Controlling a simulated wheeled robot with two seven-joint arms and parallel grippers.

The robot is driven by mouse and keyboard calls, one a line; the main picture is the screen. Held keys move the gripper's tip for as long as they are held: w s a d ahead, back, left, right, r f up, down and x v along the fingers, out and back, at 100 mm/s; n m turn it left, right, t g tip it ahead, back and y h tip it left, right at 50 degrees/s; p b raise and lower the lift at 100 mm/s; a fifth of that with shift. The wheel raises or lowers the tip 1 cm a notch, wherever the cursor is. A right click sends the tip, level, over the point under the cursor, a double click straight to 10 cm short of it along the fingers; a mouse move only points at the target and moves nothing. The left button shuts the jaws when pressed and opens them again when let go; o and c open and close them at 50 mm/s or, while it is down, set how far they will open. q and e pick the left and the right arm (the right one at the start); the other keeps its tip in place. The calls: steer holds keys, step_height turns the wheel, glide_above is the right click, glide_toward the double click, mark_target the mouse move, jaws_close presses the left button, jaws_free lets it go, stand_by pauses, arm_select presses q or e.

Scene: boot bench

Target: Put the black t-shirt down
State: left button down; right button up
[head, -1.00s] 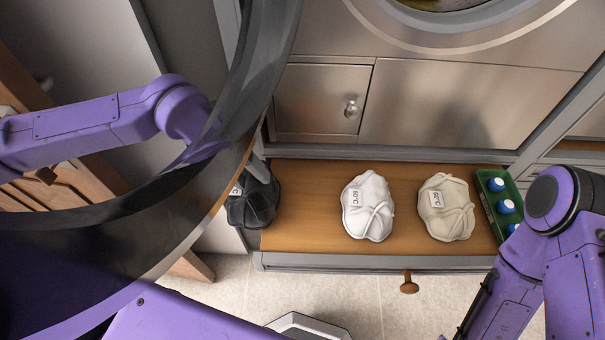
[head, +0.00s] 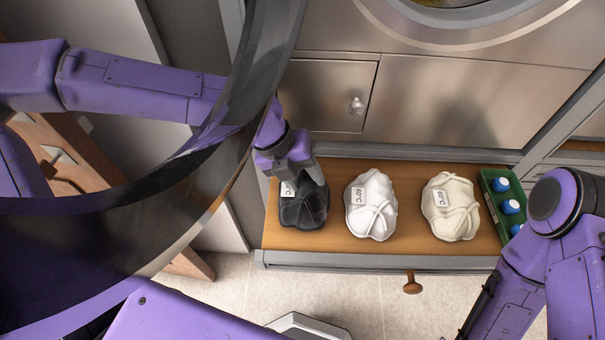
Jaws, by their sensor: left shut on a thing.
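The black t-shirt (head: 303,211) is a folded dark bundle with a white tag at its upper left. It is at the left end of the wooden bench top (head: 340,247) in the head view. My left gripper (head: 305,178) comes down over it from above and is shut on it. The gripper hides the upper part of the bundle. I cannot tell whether the bundle rests on the wood or hangs just above it. My right arm shows at the lower right, but its gripper is out of view.
A white bundle (head: 371,206) tagged 60°C sits just right of the black one. A cream bundle (head: 450,208) lies farther right, then a green crate (head: 487,198) with blue-capped bottles. A steel cabinet front (head: 440,105) stands behind. A wooden knob (head: 412,285) sticks out in front.

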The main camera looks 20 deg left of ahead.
arm_select(q)
steer(key=c, duration=0.5)
jaws_free()
steer(key=shift+d+f, duration=0.1)
steer(key=shift+c, duration=0.2)
steer(key=shift+r, duration=0.3)
steer(key=s+a+p, duration=0.1)
steer(key=s+a, duration=0.3)
steer(key=a, duration=0.8)
steer(key=shift+r, duration=0.35)
